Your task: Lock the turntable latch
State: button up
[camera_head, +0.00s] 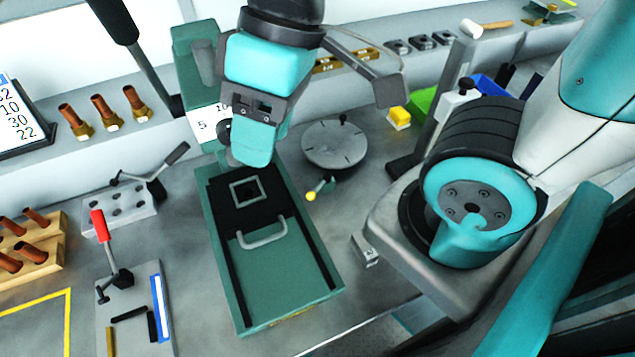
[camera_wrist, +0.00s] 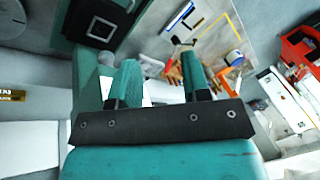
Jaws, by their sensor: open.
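The turntable (camera_head: 340,143) is a grey round disc with marks on its face and a small black knob at its back edge. A short lever with a yellow tip (camera_head: 312,195) sticks out at its front left; it looks like the latch, but I cannot tell its lock state. Part of a grey disc (camera_wrist: 10,22), likely the turntable, shows at the upper left of the wrist view. My gripper (camera_head: 253,155) is left of the turntable, above the back of the green press base. In the wrist view its two teal fingers (camera_wrist: 160,78) are apart with nothing held between them.
The green base (camera_head: 320,275) with a black plate and grey handle (camera_head: 262,238) lies below my gripper. A red-handled lever (camera_head: 98,226) and wooden peg block (camera_head: 45,255) stand left. A yellow block (camera_head: 399,117) is right of the turntable. A small metal block (camera_head: 366,252) sits in front.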

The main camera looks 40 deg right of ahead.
aim_at(311, 196)
jog(key=k, duration=1.35)
jog(key=z, duration=0.5)
jog(key=i, duration=1.05)
jog(key=u, duration=0.55)
